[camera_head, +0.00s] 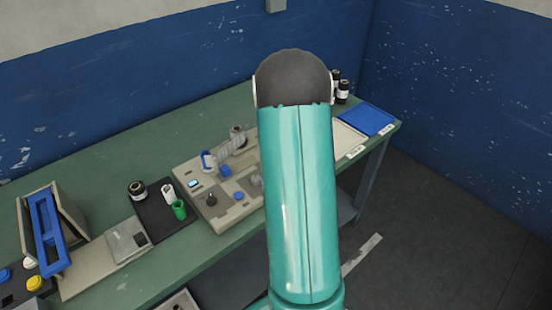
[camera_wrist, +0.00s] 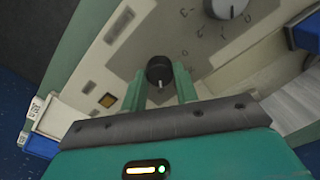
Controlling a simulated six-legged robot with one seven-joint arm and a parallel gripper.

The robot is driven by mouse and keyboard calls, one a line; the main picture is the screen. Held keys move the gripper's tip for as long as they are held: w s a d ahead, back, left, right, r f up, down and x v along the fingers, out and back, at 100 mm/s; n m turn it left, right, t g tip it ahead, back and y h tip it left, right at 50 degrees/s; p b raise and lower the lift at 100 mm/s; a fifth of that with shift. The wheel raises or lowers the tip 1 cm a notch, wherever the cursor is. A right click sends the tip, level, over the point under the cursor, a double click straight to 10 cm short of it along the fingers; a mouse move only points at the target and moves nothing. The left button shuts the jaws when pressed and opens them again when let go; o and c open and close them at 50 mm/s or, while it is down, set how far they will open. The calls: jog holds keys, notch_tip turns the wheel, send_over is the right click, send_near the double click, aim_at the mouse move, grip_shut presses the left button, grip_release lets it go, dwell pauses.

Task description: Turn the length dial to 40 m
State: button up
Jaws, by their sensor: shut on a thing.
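In the wrist view, a round black knob (camera_wrist: 159,69) with a white pointer mark stands on the machine's beige panel (camera_wrist: 120,60). The pointer mark is toward the bottom of the picture. My gripper (camera_wrist: 160,82) is shut on this knob, one green finger at each side. A larger grey dial (camera_wrist: 228,8) sits at the top right, cut by the frame edge, with dark marks on the panel around it.
A blue part (camera_wrist: 305,32) rises at the right. In the head view, a blue tray (camera_head: 368,118) is at the table's right end. A green cup (camera_head: 179,210) and a black-topped jar (camera_head: 137,190) stand left of the machine.

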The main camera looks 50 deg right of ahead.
jog(key=o, duration=1)
jog(key=shift+c, duration=0.2)
notch_tip(320, 180, up, 14)
